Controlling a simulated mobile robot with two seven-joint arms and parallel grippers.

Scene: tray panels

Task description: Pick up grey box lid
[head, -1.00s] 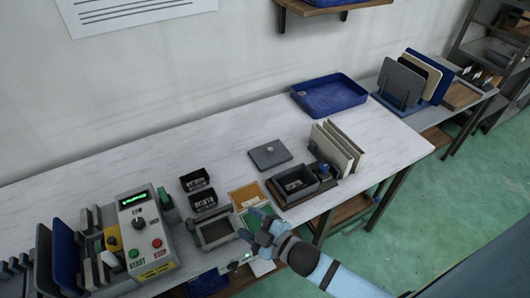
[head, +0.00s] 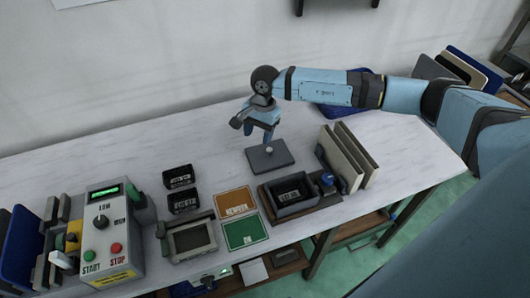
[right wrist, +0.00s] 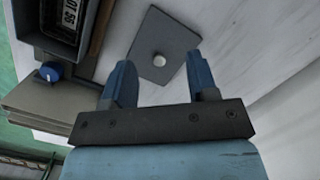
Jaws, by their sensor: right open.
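The grey box lid (head: 270,157) is a flat square plate with a small pale round knob. It lies flat on the white table, behind the dark open box (head: 293,196). My right gripper (head: 266,135) is above the lid's back part, fingers pointing down. In the right wrist view the lid (right wrist: 160,40) lies beyond the two blue fingers of my right gripper (right wrist: 160,75). The fingers are apart with nothing between them, and the knob shows ahead of the gap. My left gripper is not in view.
Upright beige panels (head: 349,157) and a blue knob (head: 327,180) stand right of the box. Orange (head: 235,201) and green (head: 244,232) cards lie left of it. Small black bins (head: 179,178) and a control box (head: 106,231) stand further left. The table behind the bins is clear.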

